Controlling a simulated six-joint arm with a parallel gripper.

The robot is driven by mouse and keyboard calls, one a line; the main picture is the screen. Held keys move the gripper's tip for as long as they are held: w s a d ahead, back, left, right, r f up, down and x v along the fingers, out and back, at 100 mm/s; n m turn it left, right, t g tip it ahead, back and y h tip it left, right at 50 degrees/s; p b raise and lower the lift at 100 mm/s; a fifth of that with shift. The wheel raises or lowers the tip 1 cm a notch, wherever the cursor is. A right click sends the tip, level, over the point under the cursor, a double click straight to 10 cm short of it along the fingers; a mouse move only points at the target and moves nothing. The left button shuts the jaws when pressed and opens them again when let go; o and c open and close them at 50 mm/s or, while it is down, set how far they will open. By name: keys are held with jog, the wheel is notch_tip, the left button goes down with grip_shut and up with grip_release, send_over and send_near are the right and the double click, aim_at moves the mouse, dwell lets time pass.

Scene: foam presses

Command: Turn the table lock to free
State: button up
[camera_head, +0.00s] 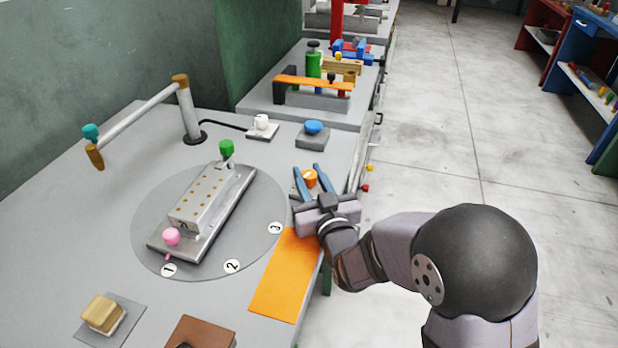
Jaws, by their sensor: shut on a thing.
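My gripper (309,172) has its two blue fingers on either side of a small orange knob (310,179), shut on it. The knob sits on a grey base at the right edge of the bench, just right of the round turntable (145,225); I take it to be the table lock. Its base is partly hidden by my fingers. The knob's setting is too small to read. The turntable carries a grey metal block (203,197) with a pink knob (171,236) at its near end and a green knob (226,147) at its far end. White number discs 1, 2 and 3 show along its near rim.
A blue button (313,127) on a grey box and a white knob (262,121) stand behind my gripper. A jointed post (187,110) rises behind the turntable. An orange mat (284,276) lies in front. Another bench with a green press (314,65) is farther back.

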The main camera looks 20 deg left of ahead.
aim_at(311, 181)
jog(key=o, duration=1.1)
jog(key=shift+c, duration=0.2)
jog(key=shift+b+v, duration=0.45)
jog(key=shift+v, duration=3.2)
